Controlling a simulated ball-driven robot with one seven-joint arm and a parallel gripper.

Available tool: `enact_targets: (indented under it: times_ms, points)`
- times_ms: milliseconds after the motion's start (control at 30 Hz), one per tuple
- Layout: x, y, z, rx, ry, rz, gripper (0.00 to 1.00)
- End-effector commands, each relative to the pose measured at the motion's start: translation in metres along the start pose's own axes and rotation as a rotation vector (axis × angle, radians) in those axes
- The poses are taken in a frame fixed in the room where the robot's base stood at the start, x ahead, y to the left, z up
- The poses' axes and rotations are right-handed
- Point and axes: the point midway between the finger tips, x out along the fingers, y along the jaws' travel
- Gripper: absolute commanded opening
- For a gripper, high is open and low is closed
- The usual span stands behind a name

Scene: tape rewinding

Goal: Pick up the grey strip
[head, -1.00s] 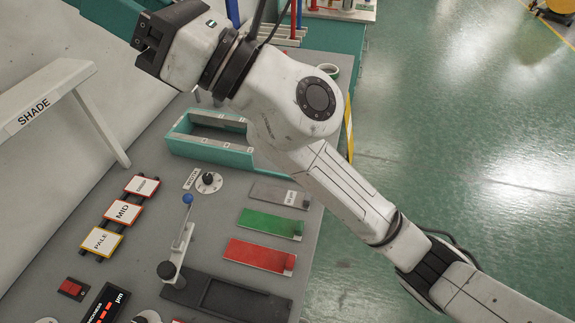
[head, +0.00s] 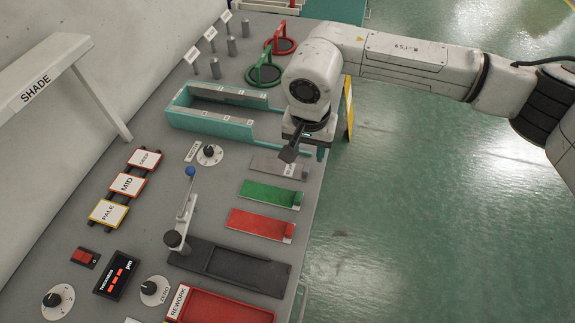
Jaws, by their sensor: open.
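The grey strip (head: 272,165) lies flat on the grey bench in the head view, at the far end of a row with a green strip (head: 270,194) and a red strip (head: 258,224). A small label sits at its right end. My gripper (head: 289,154) is pointed down over the right part of the grey strip, close to it, and covers a bit of its far edge. The gripper is open and holds nothing that I can see. Its fingers are dark and small, and I cannot tell the exact gap to the strip.
A teal tray (head: 190,122) stands just beyond the strips. Beyond it are a green ring (head: 262,72), a red ring (head: 285,42) and several grey pegs. A lever device on a dark base (head: 225,268) and a red tray (head: 225,308) are nearer. The bench's right edge is close.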

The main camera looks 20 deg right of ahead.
Motion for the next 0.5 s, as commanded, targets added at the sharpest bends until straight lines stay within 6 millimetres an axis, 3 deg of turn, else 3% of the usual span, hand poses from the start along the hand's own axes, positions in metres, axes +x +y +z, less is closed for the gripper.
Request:
enact_targets:
  times_ms: [500]
  points:
    - [0.049,-0.001,-0.001,0.004,-0.006,-0.004,0.47]
